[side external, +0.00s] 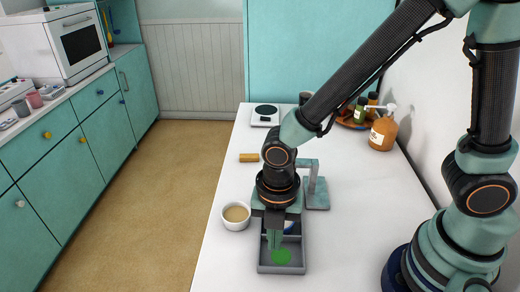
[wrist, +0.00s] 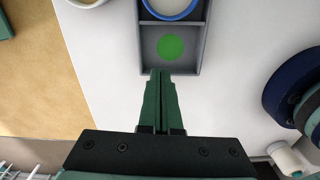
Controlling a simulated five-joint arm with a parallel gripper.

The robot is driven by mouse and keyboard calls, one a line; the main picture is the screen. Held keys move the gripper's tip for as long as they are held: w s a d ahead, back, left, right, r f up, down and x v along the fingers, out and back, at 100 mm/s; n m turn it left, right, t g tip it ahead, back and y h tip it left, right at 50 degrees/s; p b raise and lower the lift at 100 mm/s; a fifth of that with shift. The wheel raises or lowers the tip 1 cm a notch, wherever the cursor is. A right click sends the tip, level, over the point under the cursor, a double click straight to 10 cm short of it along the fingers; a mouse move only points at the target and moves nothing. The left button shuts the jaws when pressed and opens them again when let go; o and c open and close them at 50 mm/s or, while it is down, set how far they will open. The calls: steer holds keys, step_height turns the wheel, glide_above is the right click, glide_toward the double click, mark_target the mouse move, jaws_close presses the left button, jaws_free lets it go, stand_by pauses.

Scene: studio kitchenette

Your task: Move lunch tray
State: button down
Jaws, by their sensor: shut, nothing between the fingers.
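The lunch tray is a grey rectangular tray (side external: 302,262) with raised walls and a divider, lying on the white counter. A flat green disc (side external: 282,257) shows on its near compartment's floor, and also in the wrist view (wrist: 171,46). A blue-rimmed round dish (wrist: 170,9) with pale contents is in the adjoining compartment; my gripper partly hides it in the side view. My gripper (side external: 275,246) is shut and empty, pointing down over the tray. In the wrist view its fingertips (wrist: 160,72) overlap the tray's end wall (wrist: 190,71); I cannot tell whether they touch it.
A white bowl of tan food (side external: 236,222) stands close left of the tray. A grey-green bracket (side external: 317,194) stands behind it to the right. A wooden block (side external: 249,157), a hot plate (side external: 265,117) and an amber pump bottle (side external: 382,133) are farther back. The counter right of the tray is clear.

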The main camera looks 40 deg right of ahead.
mark_target(274, 264)
step_height(274, 264, down, 5)
steer(key=shift+f, duration=0.15)
steer(key=shift+w+d+f, duration=0.15)
steer(key=shift+w+d, duration=0.8)
steer(key=shift+d, duration=0.2)
steer(key=shift+w+d, duration=0.35)
steer(key=shift+d, duration=0.05)
steer(key=shift+d, duration=0.1)
steer(key=shift+w+d, duration=1)
steer(key=shift+d, duration=0.1)
